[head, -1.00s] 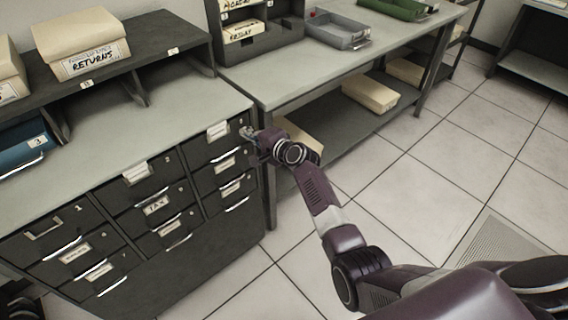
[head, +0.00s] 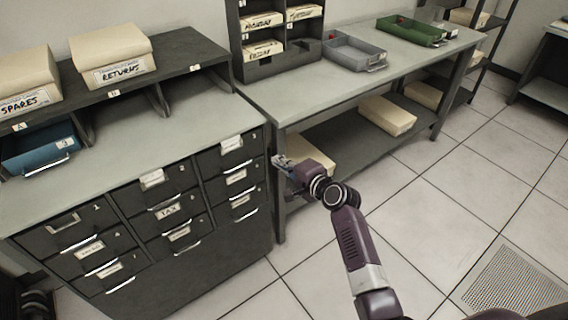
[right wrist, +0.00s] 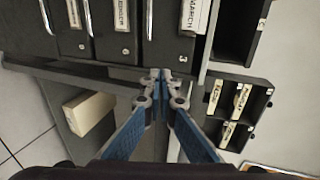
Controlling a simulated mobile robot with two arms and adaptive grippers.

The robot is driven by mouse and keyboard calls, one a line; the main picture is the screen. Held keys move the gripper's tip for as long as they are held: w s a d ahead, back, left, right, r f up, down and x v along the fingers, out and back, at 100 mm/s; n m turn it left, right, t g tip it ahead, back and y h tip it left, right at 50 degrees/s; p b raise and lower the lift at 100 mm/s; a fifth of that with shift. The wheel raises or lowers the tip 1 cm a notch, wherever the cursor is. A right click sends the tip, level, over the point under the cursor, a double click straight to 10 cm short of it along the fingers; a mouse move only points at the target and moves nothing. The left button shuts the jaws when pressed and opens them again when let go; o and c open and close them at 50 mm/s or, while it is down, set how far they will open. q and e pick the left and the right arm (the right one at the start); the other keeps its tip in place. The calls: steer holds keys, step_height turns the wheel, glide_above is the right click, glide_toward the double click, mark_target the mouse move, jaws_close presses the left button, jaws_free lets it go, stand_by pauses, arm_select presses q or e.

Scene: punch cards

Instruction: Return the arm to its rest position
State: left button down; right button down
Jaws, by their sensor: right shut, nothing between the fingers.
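My right gripper (head: 281,163) is in the head view, just right of the front right edge of the dark drawer cabinet (head: 190,275). It is apart from the drawer fronts. In the right wrist view its blue-padded fingers (right wrist: 161,78) meet at the tips, shut with nothing between them. My right arm reaches up from the bottom of the head view and is bent at the wrist. My left gripper shows in no view.
The drawers appear shut. A workbench (head: 300,95) stands right of the cabinet, with a grey tray (head: 354,55) and a green tray (head: 410,31) on top. Boxes, one of them cream (head: 387,115), lie on its lower shelf. The tiled floor (head: 440,205) at right is open.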

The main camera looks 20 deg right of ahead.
steer(key=s+d+f+n+g+h, duration=0.1)
steer(key=s+f+n+g, duration=0.1)
steer(key=s+f, duration=0.8)
steer(key=s+d+f+n+g+h, duration=0.1)
steer(key=s+f+n+g, duration=0.35)
steer(key=f, duration=0.95)
steer(key=s+f+n+g+h, duration=0.1)
steer(key=s+f, duration=0.9)
steer(key=f, duration=0.2)
steer(key=s+d+f+n+g, duration=0.1)
steer(key=s+f+n, duration=0.2)
steer(key=s, duration=0.9)
steer(key=s+d+f+n+g+h, duration=0.1)
steer(key=s+f+n+g, duration=0.1)
steer(key=s+f, duration=0.5)
steer(key=s+d+f+n+g+h, duration=0.1)
steer(key=s+f+n, duration=0.3)
steer(key=s, duration=1.3)
steer(key=shift+s+d+f+g, duration=0.35)
steer(key=shift+d+f+g, duration=0.25)
steer(key=shift+g, duration=0.05)
